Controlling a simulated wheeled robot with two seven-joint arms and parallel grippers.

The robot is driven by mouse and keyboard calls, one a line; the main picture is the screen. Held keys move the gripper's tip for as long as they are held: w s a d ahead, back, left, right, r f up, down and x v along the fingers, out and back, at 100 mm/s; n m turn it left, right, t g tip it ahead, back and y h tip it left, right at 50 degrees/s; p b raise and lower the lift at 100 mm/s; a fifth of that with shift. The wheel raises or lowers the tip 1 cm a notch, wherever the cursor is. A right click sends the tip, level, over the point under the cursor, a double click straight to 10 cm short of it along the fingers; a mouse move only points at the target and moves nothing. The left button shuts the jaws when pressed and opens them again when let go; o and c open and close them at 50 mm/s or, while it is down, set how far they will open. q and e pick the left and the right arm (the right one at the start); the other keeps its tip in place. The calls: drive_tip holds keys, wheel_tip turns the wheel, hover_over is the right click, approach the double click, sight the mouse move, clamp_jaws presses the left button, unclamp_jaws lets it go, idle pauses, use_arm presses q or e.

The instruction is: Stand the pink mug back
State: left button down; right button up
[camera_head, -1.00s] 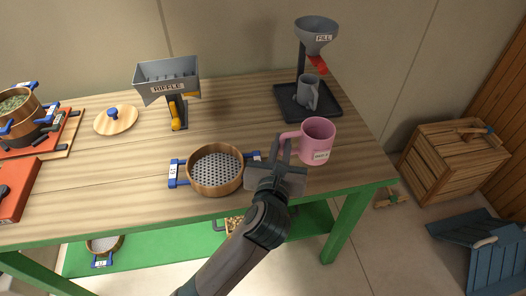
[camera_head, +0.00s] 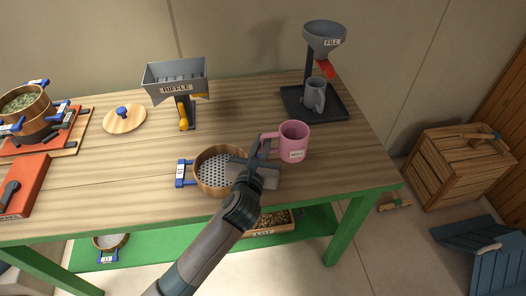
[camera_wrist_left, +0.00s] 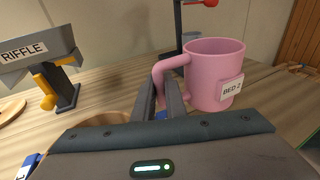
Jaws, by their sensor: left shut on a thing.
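The pink mug (camera_head: 295,141) is upright at the right part of the table, with a white label on its front. In the left wrist view the pink mug (camera_wrist_left: 212,75) stands ahead to the right, its label reading "BED 2" and its handle toward the left. My left gripper (camera_head: 262,148) is shut on the mug's handle; its fingers (camera_wrist_left: 167,97) close at the handle in the left wrist view. Whether the mug's base touches the table is hard to tell. My right gripper is not in view.
A round wooden sieve (camera_head: 212,172) lies left of my left gripper, partly behind it. A grey mug (camera_head: 314,94) stands on the dark fill stand's tray (camera_head: 332,112) behind the pink mug. The riffle box (camera_head: 176,82) stands at the back. Bare tabletop lies between them.

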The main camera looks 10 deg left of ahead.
use_arm(q)
drive_tip(key=shift+f, duration=1.9)
drive_tip(key=c, duration=1.8)
unclamp_jaws()
drive_tip(key=shift+f, duration=0.1)
drive_tip(key=s, duration=0.4)
drive_tip(key=s+r+b, duration=0.1)
drive_tip(key=s, duration=0.3)
drive_tip(key=s+r, duration=0.1)
drive_tip(key=s, duration=0.3)
drive_tip(key=shift+a+b, duration=0.3)
drive_tip(key=shift+a, duration=0.1)
drive_tip(key=shift+s+f, duration=0.1)
